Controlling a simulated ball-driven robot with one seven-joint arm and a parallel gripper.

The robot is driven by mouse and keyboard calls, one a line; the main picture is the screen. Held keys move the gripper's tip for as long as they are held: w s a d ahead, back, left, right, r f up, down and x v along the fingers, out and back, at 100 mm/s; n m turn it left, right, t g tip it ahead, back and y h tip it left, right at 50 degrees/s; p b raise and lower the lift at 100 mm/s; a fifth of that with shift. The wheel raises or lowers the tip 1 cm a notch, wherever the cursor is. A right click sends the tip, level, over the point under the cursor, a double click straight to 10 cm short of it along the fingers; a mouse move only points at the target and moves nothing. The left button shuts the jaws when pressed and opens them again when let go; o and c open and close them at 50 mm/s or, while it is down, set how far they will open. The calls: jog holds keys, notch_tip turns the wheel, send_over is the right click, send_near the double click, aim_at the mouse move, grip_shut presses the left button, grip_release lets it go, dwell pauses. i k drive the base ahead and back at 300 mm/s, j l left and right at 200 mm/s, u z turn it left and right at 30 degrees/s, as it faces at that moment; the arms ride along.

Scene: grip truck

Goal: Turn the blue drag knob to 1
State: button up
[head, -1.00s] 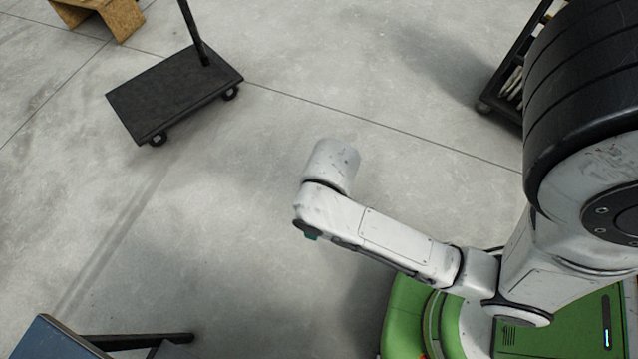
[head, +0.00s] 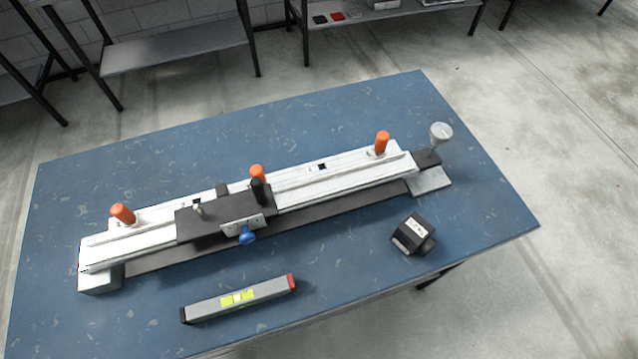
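The blue drag knob (head: 247,236) sticks out from the front of a dark sliding carriage (head: 222,212). A small light plate (head: 243,225) is behind the knob; its markings are too small to read, so I cannot tell the knob's setting. The carriage sits on a long white rail (head: 335,177) that lies across the blue table (head: 130,170). Three orange knobs stand along the rail, with one (head: 257,173) near the carriage. A black upright handle (head: 259,190) stands at the carriage's right end. My gripper is not in view.
A grey level (head: 262,294) with red and black ends lies in front of the rail. A small black block device (head: 412,234) sits at the right. A grey round knob (head: 440,133) stands at the rail's right end. Shelves (head: 175,52) stand behind; floor is free at right.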

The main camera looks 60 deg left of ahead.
aim_at(247, 237)
jog(key=l+u, duration=0.1)
jog(key=u, duration=0.3)
jog(key=k+u, duration=0.15)
jog(key=u, duration=0.65)
jog(key=k+u, duration=0.15)
jog(key=u, duration=0.25)
jog(key=l+z, duration=0.3)
jog(key=l, duration=0.2)
jog(key=i+l+z, duration=0.15)
jog(key=l+z, duration=0.2)
jog(key=l, duration=0.1)
